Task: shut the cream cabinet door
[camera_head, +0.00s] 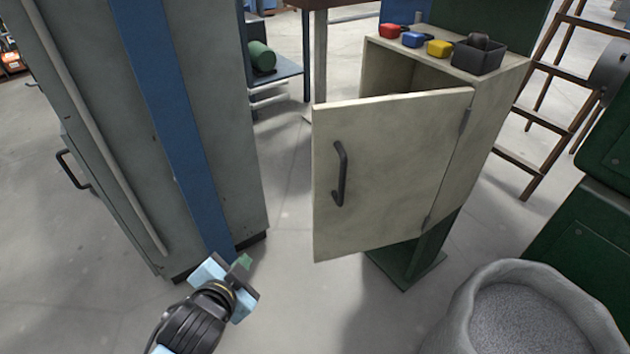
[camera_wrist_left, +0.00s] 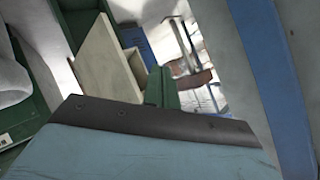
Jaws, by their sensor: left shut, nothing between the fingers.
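The cream cabinet (camera_head: 484,115) stands on a green pedestal at the centre right of the head view. Its cream door (camera_head: 395,170) is swung open toward me, hinged on its right side. A black handle (camera_head: 340,174) is on the door's left part. My left gripper (camera_head: 243,264) is shut and empty, low in the head view, to the left of the door and apart from it. In the left wrist view, the cream cabinet and door (camera_wrist_left: 107,65) show at the upper left, beyond the gripper's body. My right gripper is in neither view.
A tall grey cabinet (camera_head: 222,100) with a blue stripe stands close to the left. On the cream cabinet lie red, blue and yellow pieces and a dark bin (camera_head: 478,57). A sack (camera_head: 460,310) stands front right. Floor between door and grey cabinet is clear.

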